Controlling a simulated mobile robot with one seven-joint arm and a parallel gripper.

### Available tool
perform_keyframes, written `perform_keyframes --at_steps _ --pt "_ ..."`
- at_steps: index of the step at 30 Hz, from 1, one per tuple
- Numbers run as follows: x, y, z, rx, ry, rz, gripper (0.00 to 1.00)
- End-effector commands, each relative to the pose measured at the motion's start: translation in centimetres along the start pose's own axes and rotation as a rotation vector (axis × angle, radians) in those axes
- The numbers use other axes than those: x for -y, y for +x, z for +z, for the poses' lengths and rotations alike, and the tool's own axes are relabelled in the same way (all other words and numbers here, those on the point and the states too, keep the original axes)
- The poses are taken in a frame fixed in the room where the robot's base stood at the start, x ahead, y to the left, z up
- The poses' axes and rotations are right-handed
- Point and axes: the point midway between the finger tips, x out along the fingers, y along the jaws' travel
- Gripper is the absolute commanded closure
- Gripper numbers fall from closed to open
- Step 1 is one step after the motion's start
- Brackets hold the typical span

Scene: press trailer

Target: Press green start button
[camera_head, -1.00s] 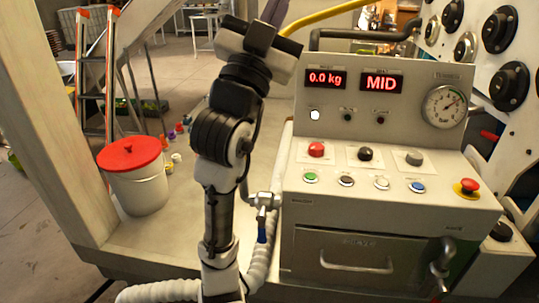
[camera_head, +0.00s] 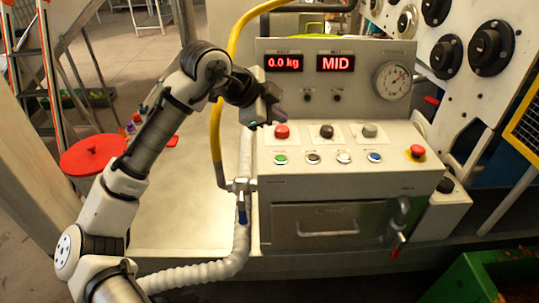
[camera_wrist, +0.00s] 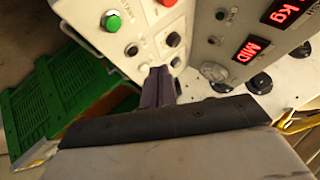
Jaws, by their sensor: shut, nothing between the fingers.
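The green button (camera_head: 280,159) is at the left end of the lower row on the grey control panel (camera_head: 400,187). It also shows in the wrist view (camera_wrist: 111,21), near the top, left of the fingers. My gripper (camera_head: 277,117) is in front of the panel's upper left part, above the green button and close above the red button (camera_head: 282,131) in the picture. In the wrist view its dark fingers (camera_wrist: 157,72) are together and empty, pointing toward the panel. The green button is not covered in either view. Contact with the panel cannot be told.
Black (camera_head: 312,158), white (camera_head: 344,157) and blue (camera_head: 375,157) buttons share the green button's row. A red emergency stop (camera_head: 416,152) is at the right. A yellow hose (camera_head: 215,140) and white corrugated hose (camera_head: 215,270) run beside the panel. A green crate (camera_head: 475,285) is lower right.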

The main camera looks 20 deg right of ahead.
Motion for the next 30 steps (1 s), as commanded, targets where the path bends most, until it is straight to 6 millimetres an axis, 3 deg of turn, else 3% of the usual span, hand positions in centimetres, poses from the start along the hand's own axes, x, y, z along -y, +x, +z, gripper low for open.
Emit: perform_keyframes --at_steps 14,30 --pt "-0.5 0.8 0.5 -0.001 -0.001 -0.005 1.0" --pt "-4.0 5.6 4.0 -0.004 -0.002 -0.006 1.0"
